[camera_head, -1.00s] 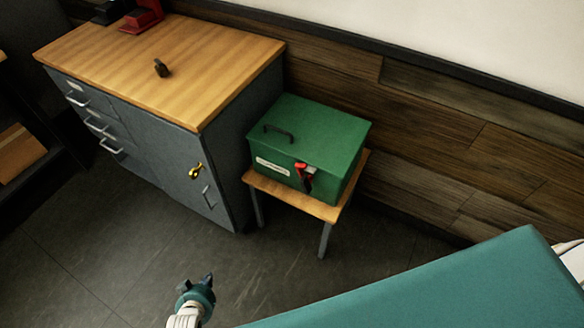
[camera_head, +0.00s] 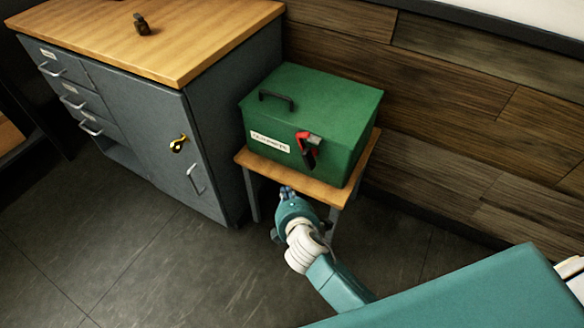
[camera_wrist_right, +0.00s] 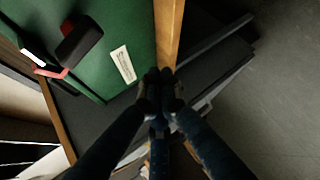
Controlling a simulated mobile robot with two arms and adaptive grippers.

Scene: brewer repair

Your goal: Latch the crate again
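The green crate (camera_head: 318,112) stands on a small wooden stool (camera_head: 290,185) with its lid down. Its red and black latch (camera_head: 308,147) is on the front face, right of a white label (camera_head: 270,143); I cannot tell whether it is fastened. In the right wrist view the latch (camera_wrist_right: 78,45) sticks out from the crate's green front. My right gripper (camera_head: 287,192) is in front of the stool, below and left of the latch, apart from it. Its fingertips (camera_wrist_right: 160,80) are together with nothing seen between them. My left gripper is not in view.
A grey cabinet (camera_head: 150,130) with a wooden top stands left of the crate, with a yellow key-like piece (camera_head: 178,144) on its door. A small dark object (camera_head: 141,24) lies on top. A wood-panelled wall (camera_head: 450,110) is behind. The floor in front is clear.

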